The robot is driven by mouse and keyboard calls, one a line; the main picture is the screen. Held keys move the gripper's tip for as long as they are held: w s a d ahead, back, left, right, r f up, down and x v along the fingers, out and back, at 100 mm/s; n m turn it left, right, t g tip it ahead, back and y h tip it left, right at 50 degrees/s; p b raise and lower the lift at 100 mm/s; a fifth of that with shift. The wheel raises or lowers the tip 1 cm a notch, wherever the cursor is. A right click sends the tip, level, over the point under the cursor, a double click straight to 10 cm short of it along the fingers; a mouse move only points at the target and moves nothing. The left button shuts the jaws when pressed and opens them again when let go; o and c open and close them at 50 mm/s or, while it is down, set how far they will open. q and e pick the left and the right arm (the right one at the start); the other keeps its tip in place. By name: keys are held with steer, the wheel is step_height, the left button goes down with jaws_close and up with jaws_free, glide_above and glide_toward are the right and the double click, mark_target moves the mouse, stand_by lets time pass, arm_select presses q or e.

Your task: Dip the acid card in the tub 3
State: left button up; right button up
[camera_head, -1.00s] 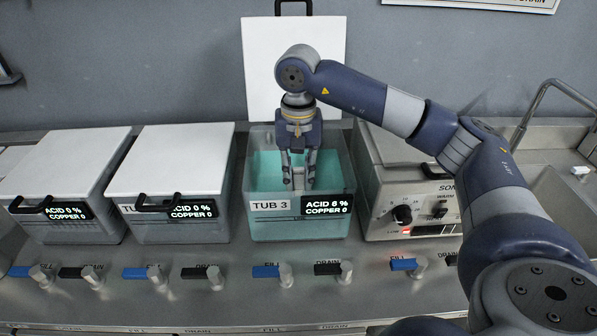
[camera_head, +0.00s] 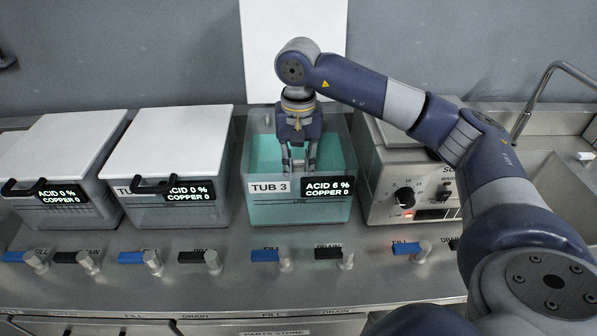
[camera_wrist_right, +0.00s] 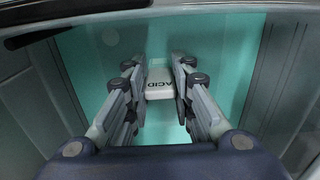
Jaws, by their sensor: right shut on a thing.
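Tub 3 (camera_head: 300,214) is a clear tub of teal liquid with its white lid (camera_head: 262,55) standing upright behind it. Its display reads acid 6 % and copper 0. My right gripper (camera_head: 299,170) points down inside the tub's opening. In the right wrist view my right gripper (camera_wrist_right: 160,88) is shut on the white acid card (camera_wrist_right: 159,84), which is marked "ACID". The card is between the fingertips over the teal liquid; I cannot tell how deep its lower end is. In the head view the fingers mostly hide the card. My left gripper is out of view.
Two tubs with closed white lids (camera_head: 168,145) (camera_head: 62,150) stand to the left, both displays reading 0. A control box (camera_head: 410,196) with a dial stands close at the right. Fill and drain valves (camera_head: 285,256) line the front. A sink with a tap (camera_head: 545,90) is at the far right.

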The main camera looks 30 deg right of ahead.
step_height(320, 180, up, 14)
steer(key=p, duration=0.9)
stand_by(0.6)
steer(key=shift+f, duration=0.1)
stand_by(1.1)
